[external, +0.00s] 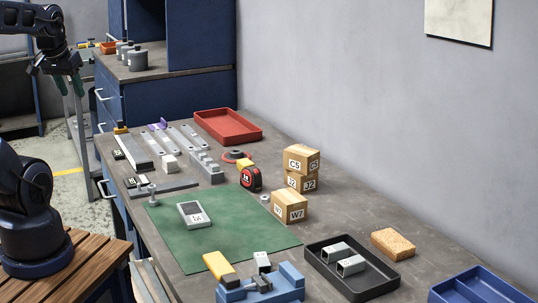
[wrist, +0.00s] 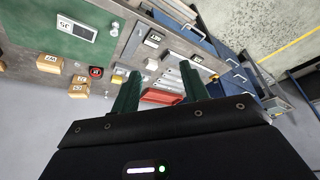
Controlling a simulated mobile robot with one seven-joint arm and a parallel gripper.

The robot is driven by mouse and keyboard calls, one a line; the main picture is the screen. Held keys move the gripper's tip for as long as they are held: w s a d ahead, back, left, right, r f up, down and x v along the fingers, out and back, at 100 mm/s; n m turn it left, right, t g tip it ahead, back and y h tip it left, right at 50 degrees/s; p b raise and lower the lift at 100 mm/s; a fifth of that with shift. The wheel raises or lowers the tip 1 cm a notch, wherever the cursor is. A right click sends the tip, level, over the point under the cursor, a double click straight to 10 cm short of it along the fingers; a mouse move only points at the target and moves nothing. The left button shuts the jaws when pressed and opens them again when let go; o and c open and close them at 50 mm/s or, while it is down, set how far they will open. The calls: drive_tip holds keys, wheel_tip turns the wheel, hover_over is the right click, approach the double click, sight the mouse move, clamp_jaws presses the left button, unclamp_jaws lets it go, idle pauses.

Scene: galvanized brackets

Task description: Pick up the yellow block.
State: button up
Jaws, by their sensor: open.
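Several yellow pieces show in the external view, and I cannot tell for sure which is the yellow block. A slanted yellow piece (external: 219,266) lies by the blue vise (external: 262,287) at the front. A small yellow piece (external: 121,129) sits at the table's back left. Another yellow piece (external: 245,164) is partly hidden behind the tape measure (external: 251,179); a yellow patch (wrist: 117,79) shows near the tape measure in the wrist view. My gripper (external: 58,80) is raised at the upper left, away from the table. Its green fingers (wrist: 161,68) are open with nothing held between them.
Boxes (external: 290,207) stand mid-table beside the green mat (external: 235,237). Grey metal bars and brackets lie at the back left. The blue cabinet (external: 203,35) rises behind.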

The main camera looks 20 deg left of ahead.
drive_tip(key=o, duration=0.8)
drive_tip(key=shift+c, duration=0.2)
